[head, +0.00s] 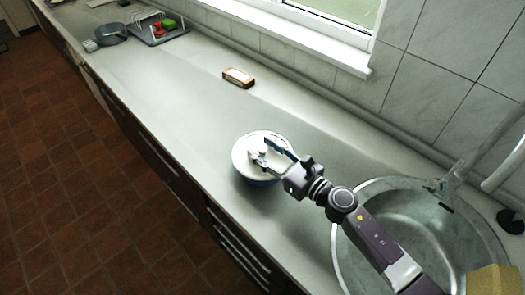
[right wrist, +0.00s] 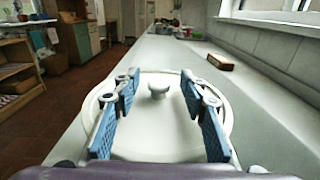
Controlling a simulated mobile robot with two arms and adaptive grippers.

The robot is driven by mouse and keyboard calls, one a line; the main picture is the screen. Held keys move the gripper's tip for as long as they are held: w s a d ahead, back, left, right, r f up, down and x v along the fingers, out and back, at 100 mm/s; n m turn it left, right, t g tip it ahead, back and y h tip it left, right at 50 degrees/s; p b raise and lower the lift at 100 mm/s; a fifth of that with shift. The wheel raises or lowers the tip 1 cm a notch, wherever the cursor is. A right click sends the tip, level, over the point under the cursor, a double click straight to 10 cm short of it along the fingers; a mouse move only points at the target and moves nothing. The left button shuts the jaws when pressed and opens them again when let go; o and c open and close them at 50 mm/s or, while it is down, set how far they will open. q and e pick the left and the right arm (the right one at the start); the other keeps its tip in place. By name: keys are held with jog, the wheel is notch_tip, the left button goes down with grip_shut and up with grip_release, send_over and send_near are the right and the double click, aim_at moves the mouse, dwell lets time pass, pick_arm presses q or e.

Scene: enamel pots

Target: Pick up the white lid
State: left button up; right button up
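My right gripper (head: 269,154) is over the lid. In the right wrist view its blue-padded fingers (right wrist: 162,112) are wide apart, one on each side of the knob and clear of it. The gripper is open and empty. My left gripper is not in view.
A sink (head: 415,235) lies to the right of the pot. A small brown box (head: 238,77) lies farther back on the counter (head: 185,90). A dish rack (head: 160,32) and a grey pan (head: 111,33) stand at the far left. The counter between is clear.

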aim_at(263, 148)
jog(key=shift+w+a, duration=0.1)
jog(key=shift+a, duration=0.05)
grip_shut()
dwell(0.4)
notch_tip(263, 148, up, 20)
jog(key=p, duration=1.2)
